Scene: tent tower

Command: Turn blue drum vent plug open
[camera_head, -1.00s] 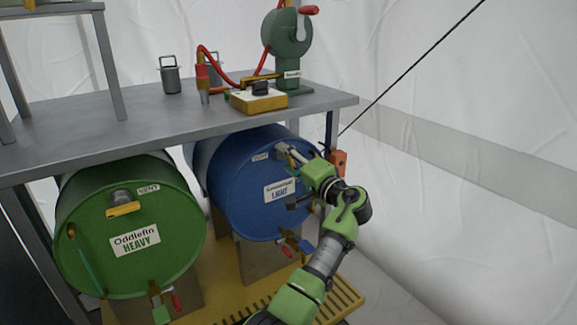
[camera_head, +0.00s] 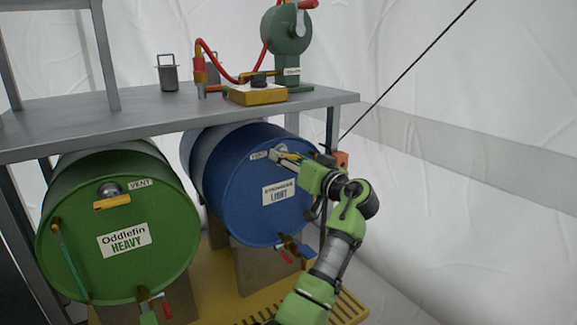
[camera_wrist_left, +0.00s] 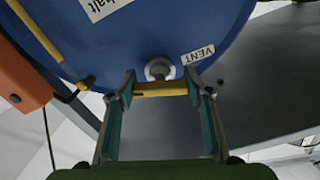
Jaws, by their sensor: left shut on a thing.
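The blue drum (camera_head: 237,200) lies on its side under the bench, its round face towards me. Its vent plug (camera_wrist_left: 160,68) is a round grey knob with a yellow bar handle (camera_wrist_left: 160,90), beside a white VENT label (camera_wrist_left: 198,54). My left gripper (camera_wrist_left: 160,82) is shut on the yellow handle, one finger at each end of the bar. In the head view my left gripper (camera_head: 281,157) reaches the upper part of the drum face and partly hides the plug. In the left wrist view the bar lies nearly level across the picture. My right gripper is not in view.
A green drum (camera_head: 110,260) with its own yellow-handled vent stands left. The grey bench top (camera_head: 130,118) is close above, carrying a yellow box (camera_head: 257,96) and a green hand pump (camera_head: 287,45). An orange part (camera_wrist_left: 22,82) is beside the drum face.

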